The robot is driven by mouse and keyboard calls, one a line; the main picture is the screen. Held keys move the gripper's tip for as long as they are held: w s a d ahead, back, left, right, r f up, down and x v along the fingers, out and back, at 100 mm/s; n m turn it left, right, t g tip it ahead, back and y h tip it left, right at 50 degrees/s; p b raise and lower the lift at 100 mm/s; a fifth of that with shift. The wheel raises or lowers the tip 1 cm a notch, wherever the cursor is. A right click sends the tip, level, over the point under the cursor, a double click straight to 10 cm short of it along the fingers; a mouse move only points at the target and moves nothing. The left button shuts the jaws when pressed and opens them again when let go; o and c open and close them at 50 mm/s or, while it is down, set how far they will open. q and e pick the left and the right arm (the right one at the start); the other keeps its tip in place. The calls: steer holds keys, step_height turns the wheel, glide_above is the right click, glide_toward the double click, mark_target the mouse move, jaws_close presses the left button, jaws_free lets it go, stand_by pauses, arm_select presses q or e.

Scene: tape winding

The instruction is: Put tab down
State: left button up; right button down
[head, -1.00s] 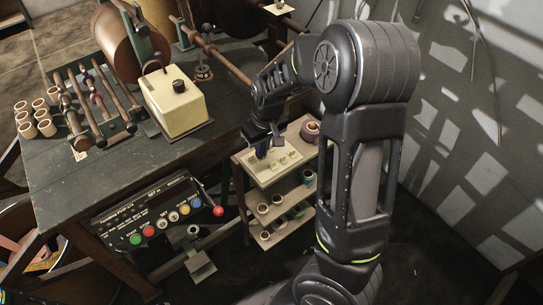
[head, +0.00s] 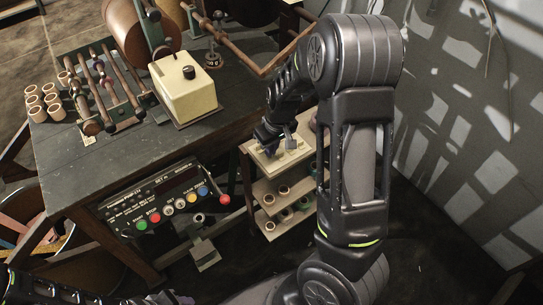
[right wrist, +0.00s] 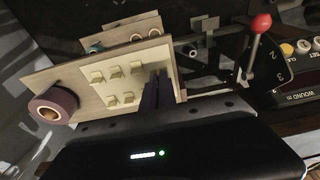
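Several small cream tabs (right wrist: 115,73) lie in two rows on the pale top board (right wrist: 75,88) of a small shelf rack. The tabs also show faintly on the rack's top in the head view (head: 291,144). My right gripper (right wrist: 158,92) is low over the right end of the board in the wrist view, its dark fingers close together beside the tabs. The fingers hide part of the lower row, and I cannot see whether a tab is between them. In the head view my right gripper (head: 270,137) is above the rack top. Part of my left arm shows at the lower left; its fingertips are unclear.
A purple tape roll (right wrist: 53,106) sits at the board's far end. Lower rack shelves hold several rolls (head: 284,190). The dark workbench (head: 110,160) with a cream box (head: 187,92), control panel (head: 165,200) and red-knobbed lever (head: 225,199) stands to the left.

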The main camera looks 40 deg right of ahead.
steer(key=shift+f, duration=1.85)
steer(key=c, duration=2.1)
jaws_free()
steer(key=shift+b, duration=0.3)
steer(key=shift+c, duration=0.2)
steer(key=o, duration=0.5)
steer(key=shift+c, duration=0.2)
step_height(320, 180, up, 12)
steer(key=s+p, duration=0.2)
steer(key=shift+s, duration=0.15)
steer(key=shift+d, duration=0.1)
